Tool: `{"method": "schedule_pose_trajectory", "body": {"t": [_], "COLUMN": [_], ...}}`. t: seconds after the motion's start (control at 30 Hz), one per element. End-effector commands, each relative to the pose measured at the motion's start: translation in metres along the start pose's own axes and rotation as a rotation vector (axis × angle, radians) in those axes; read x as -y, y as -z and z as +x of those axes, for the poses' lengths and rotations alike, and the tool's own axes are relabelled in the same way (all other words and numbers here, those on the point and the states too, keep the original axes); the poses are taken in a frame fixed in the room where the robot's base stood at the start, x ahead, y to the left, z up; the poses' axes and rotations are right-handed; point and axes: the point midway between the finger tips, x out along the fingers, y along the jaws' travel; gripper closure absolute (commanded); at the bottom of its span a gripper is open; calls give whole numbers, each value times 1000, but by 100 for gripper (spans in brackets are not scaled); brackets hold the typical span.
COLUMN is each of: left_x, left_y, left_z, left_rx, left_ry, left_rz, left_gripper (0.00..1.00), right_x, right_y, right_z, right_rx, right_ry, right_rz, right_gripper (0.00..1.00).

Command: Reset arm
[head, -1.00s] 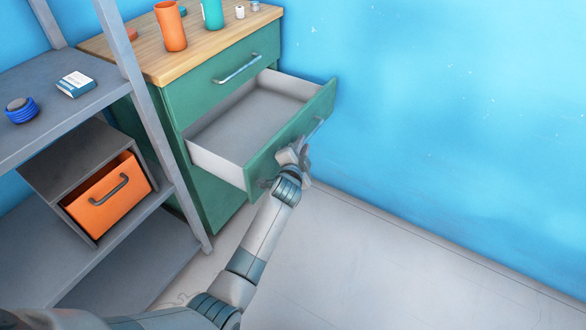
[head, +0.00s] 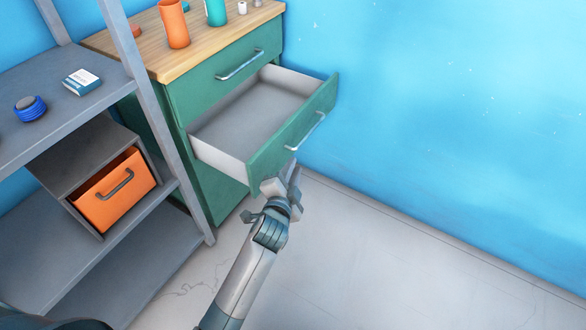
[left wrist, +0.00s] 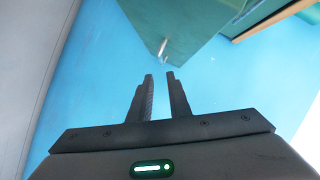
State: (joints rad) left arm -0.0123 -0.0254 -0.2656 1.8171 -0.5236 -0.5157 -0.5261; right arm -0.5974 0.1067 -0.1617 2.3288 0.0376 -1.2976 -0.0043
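My left gripper (head: 288,170) is just in front of the lower part of the green open drawer (head: 262,150) in the head view. The drawer's metal handle (head: 306,131) is free of the fingers, up and to the right of them. In the left wrist view, the two dark fingers (left wrist: 159,76) stand apart with nothing between them. The handle (left wrist: 163,47) shows just beyond the fingertips there, with the green drawer front (left wrist: 180,25) behind it. My right gripper is not in view.
The drawer is pulled out of a green cabinet with a wooden top (head: 200,45). An orange cup (head: 174,24) and a teal cup (head: 215,12) stand on it. A grey shelf (head: 70,105) with an orange bin (head: 115,190) stands at left. The floor at right is clear.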

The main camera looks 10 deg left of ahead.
Motion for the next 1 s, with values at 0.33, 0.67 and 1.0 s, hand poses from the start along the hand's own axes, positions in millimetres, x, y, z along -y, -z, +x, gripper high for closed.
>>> {"method": "schedule_pose_trajectory", "body": {"t": [0.33, 0.67, 1.0], "left_x": [0, -4, -63], "left_y": [0, -6, -82], "left_z": [-1, -6, -90], "left_rx": [0, 14, 226], "left_ry": [0, -14, -210], "left_rz": [0, -20, -317], "left_gripper": [83, 83, 83], "right_x": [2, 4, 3], "right_y": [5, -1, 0], "right_z": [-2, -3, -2], "right_rx": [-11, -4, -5], "right_ry": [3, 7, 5], "right_rz": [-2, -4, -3], "right_gripper": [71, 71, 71]}}
